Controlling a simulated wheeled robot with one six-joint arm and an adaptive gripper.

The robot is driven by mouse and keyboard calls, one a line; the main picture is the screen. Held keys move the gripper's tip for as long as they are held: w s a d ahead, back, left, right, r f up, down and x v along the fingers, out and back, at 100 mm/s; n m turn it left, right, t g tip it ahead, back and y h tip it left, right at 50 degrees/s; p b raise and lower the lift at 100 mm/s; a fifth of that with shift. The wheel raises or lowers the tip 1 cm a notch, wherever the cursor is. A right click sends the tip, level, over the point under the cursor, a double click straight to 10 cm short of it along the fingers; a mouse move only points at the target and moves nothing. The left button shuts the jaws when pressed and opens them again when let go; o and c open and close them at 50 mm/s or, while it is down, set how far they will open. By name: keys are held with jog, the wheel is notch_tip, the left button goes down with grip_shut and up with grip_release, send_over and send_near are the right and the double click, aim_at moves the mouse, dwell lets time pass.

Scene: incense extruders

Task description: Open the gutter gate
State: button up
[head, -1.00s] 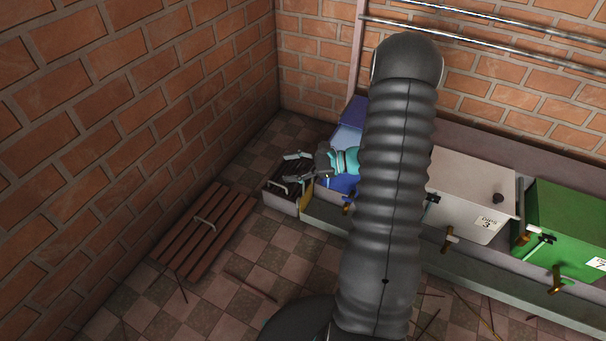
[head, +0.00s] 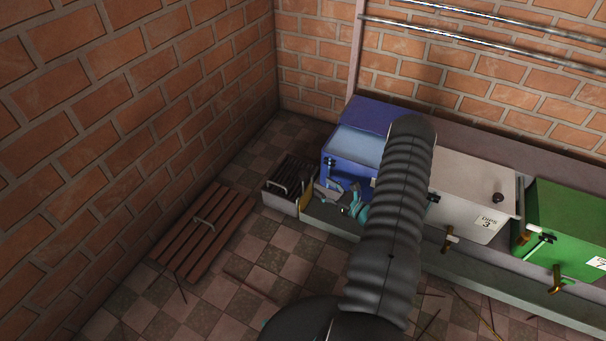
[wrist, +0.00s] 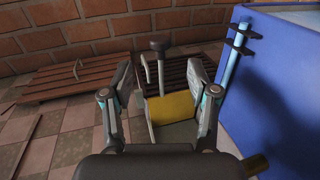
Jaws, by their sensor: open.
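The gutter gate appears as a yellow plate (wrist: 172,108) at the end of the gutter, low between my fingers in the wrist view. A dark knob on a stem (wrist: 159,48) rises at its far side; whether it joins the plate is unclear. In the head view a thin yellow strip of the gate (head: 306,188) shows beside the grated box. My gripper (wrist: 162,85) is open, its two fingers apart on either side of the plate and holding nothing. In the head view my gripper (head: 335,190) is just right of the gate.
The grated box (head: 282,185) stands left of the gate. A blue tank (head: 345,155) rises close on the right, with a rod on its side (wrist: 233,55). A slatted wooden board (head: 205,230) lies on the tiled floor. White (head: 470,185) and green (head: 570,220) tanks stand farther right.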

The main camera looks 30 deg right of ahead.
aim_at(306, 176)
jog(key=x, duration=1)
jog(key=shift+w+a, duration=0.1)
jog(key=shift+w, duration=0.1)
grip_shut()
